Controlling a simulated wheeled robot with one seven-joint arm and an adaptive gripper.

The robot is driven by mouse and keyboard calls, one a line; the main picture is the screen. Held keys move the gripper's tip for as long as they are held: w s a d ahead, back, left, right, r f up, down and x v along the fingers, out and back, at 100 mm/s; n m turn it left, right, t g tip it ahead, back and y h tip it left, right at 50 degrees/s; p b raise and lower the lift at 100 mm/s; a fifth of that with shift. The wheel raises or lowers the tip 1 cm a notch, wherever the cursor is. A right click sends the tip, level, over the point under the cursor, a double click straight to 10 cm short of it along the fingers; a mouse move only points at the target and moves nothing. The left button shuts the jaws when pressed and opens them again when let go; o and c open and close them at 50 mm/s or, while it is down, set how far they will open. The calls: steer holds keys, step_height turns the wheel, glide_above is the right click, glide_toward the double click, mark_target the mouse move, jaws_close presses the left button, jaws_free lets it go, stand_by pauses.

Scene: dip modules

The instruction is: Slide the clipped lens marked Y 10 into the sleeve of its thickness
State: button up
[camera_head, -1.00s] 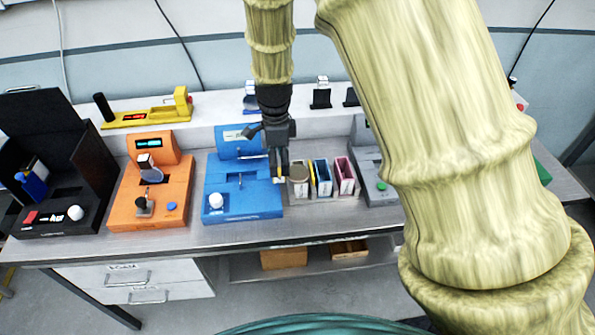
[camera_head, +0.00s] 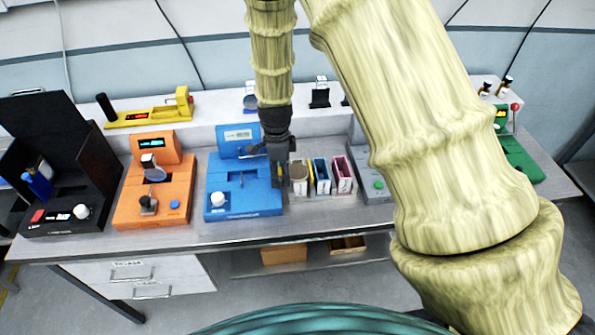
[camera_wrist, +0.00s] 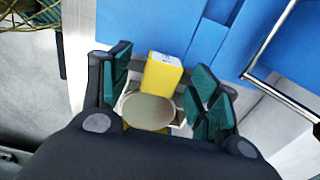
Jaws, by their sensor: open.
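The clipped lens has a pale tan round disc (camera_wrist: 150,111) and a yellow clip (camera_wrist: 163,72) with a small white label, whose marking is too small to read. In the wrist view the clip and disc lie between the two spread fingers of my gripper (camera_wrist: 160,88), which is open. In the head view my gripper (camera_head: 281,178) points down just left of the disc (camera_head: 299,171). The disc appears at the leftmost, yellow-edged sleeve; I cannot tell how deep it sits. The blue sleeve (camera_head: 322,178) and pink sleeve (camera_head: 343,180) stand to the right.
A blue machine (camera_head: 240,200) stands close on the left of my gripper. An orange machine (camera_head: 150,205) and a black box (camera_head: 70,195) are farther left. A grey machine (camera_head: 375,187) is right of the sleeves, partly behind my arm. A white shelf runs behind.

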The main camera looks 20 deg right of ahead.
steer(key=c, duration=1.3)
steer(key=shift+r, duration=0.2)
